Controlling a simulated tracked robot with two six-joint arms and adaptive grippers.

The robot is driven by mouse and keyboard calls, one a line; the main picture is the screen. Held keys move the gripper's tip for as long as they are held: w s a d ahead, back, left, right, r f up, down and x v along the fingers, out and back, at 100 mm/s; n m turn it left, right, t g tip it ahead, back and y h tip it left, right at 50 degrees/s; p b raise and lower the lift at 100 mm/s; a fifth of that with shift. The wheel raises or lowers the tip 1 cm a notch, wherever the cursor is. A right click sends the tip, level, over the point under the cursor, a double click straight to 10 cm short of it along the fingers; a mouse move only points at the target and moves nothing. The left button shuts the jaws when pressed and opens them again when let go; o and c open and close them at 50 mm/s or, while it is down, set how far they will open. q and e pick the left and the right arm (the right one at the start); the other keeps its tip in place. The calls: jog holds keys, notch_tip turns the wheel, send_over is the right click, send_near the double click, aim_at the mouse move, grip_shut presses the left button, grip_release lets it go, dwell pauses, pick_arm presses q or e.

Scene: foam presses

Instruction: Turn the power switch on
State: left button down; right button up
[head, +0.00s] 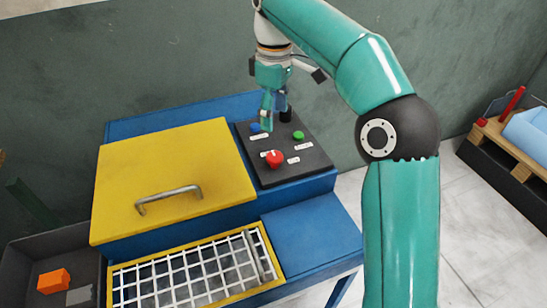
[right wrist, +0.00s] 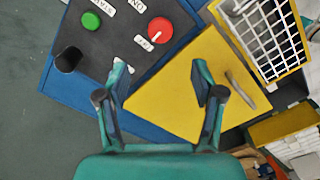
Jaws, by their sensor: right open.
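A dark control panel (head: 292,172) sits on the right of the blue press. It carries a red round control (head: 274,158) with a white mark, a green button (head: 298,135), a blue button (head: 255,127) and a black knob (head: 285,115). My right gripper (head: 266,122) points down over the panel's far part, near the blue and black controls. In the right wrist view its fingers (right wrist: 159,68) are apart with nothing between them. The red control (right wrist: 160,30) and black knob (right wrist: 68,60) also show there. My left gripper is out of view.
A yellow lid (head: 165,170) with a metal handle (head: 168,199) is left of the panel. A yellow-framed white grid (head: 190,275) is in front. A dark bin (head: 20,265) with an orange block stands at lower left. A pallet (head: 510,135) is at right. A wall stands behind.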

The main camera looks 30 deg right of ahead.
aim_at(275, 155)
notch_tip(275, 155, down, 12)
jog(key=shift+f+b, duration=0.1)
jog(key=shift+b, duration=1.05)
jog(key=c, duration=1.1)
